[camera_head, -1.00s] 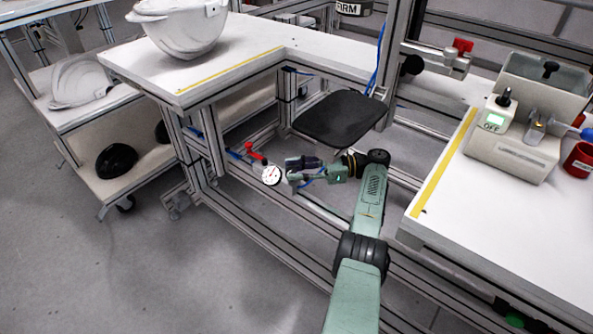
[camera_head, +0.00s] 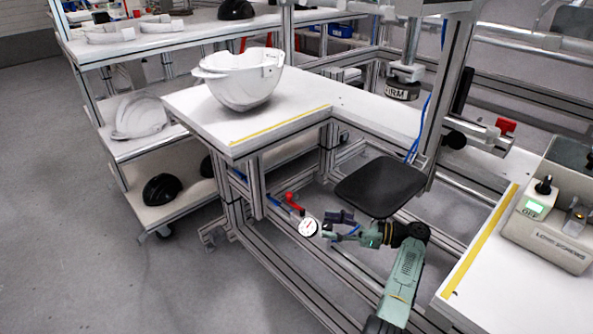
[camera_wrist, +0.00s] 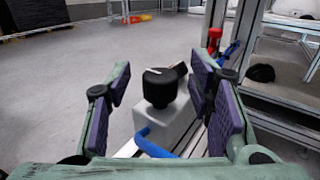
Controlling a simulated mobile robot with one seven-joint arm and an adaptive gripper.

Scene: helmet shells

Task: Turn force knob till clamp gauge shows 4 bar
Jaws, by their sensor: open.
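The force knob is a black knob (camera_wrist: 160,87) with a white mark on top, seen in the wrist view on a light grey block (camera_wrist: 172,128). My gripper (camera_wrist: 161,82) is open, with one purple-padded finger on each side of the knob; I see gaps between the pads and the knob. In the head view my gripper (camera_head: 338,225) is low by the bench frame, just right of the clamp gauge (camera_head: 308,227). The gauge has a round white face; its needle is too small to read. The knob is not clear in the head view.
A red-handled valve (camera_head: 292,201) sits beside the gauge on the frame; it also shows in the wrist view (camera_wrist: 214,40). Blue hose (camera_wrist: 152,146) runs by the block. A black plate (camera_head: 380,187) is above my wrist. A white helmet shell (camera_head: 245,85) stands on the bench (camera_head: 185,100).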

